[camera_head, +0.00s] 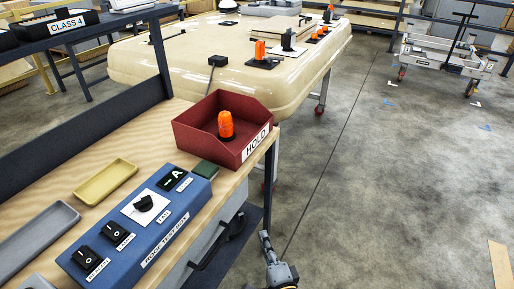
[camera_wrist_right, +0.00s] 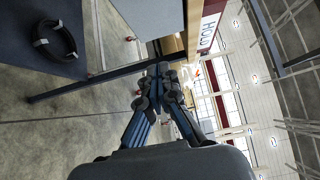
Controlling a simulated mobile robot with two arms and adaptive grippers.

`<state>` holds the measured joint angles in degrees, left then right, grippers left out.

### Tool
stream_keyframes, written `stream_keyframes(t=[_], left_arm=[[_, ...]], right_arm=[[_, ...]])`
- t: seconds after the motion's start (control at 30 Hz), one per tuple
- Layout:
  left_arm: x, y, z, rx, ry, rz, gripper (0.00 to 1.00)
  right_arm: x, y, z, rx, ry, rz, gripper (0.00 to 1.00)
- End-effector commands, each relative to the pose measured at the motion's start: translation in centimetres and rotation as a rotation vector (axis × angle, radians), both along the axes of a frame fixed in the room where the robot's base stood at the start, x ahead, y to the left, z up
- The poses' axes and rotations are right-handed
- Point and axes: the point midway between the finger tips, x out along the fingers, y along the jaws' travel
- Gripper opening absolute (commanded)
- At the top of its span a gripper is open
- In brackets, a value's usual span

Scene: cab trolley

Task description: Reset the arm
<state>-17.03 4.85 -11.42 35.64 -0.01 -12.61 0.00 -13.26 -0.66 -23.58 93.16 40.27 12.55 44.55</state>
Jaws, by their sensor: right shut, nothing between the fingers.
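My right gripper (camera_head: 265,238) shows at the bottom of the head view, beside the right edge of the workbench and over the floor. In the right wrist view, my right gripper (camera_wrist_right: 163,70) has its fingers together, with nothing between them. It is apart from the bench and from the red HOLD bin (camera_head: 196,133). My left gripper is not in view.
The wooden workbench (camera_head: 100,147) carries a blue test box (camera_head: 108,268), a yellow tray (camera_head: 106,181) and the bin with an orange beacon (camera_head: 225,125). A cream cab roof (camera_head: 180,65) stands behind. Grey floor (camera_head: 390,190) on the right is mostly free.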

Motion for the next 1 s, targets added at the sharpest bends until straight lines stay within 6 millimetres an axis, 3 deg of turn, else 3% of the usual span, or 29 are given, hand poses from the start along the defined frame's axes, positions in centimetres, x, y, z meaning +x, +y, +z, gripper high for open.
stream_keyframes(t=[0.07, 0.17, 0.27, 0.47, 0.6, 0.7, 0.83, 1.0], left_arm=[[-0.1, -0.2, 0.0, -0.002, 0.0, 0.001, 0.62], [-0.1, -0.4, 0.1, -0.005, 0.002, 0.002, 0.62], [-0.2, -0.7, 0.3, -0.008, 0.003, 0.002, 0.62], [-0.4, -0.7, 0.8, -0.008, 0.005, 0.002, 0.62], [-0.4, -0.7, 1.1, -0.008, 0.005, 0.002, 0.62], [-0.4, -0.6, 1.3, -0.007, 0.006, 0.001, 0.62], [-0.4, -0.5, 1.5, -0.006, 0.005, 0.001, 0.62], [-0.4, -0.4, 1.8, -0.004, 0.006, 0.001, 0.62]], right_arm=[[0.0, 0.0, -0.2, -0.006, 0.003, 0.001, 0.0], [-0.4, -0.1, -2.1, -0.065, 0.03, 0.012, 0.0], [-1.5, -0.6, -6.7, -0.211, 0.097, 0.045, 0.0], [-7.4, -3.5, -20.0, -0.634, 0.296, 0.197, 0.0], [-13.7, -6.7, -28.3, -0.905, 0.437, 0.354, 0.0], [-19.0, -9.4, -33.1, -1.072, 0.534, 0.489, 0.0], [-26.7, -13.3, -38.0, -1.26, 0.652, 0.688, 0.0], [-35.6, -17.6, -41.4, -1.416, 0.764, 0.934, 0.0]])
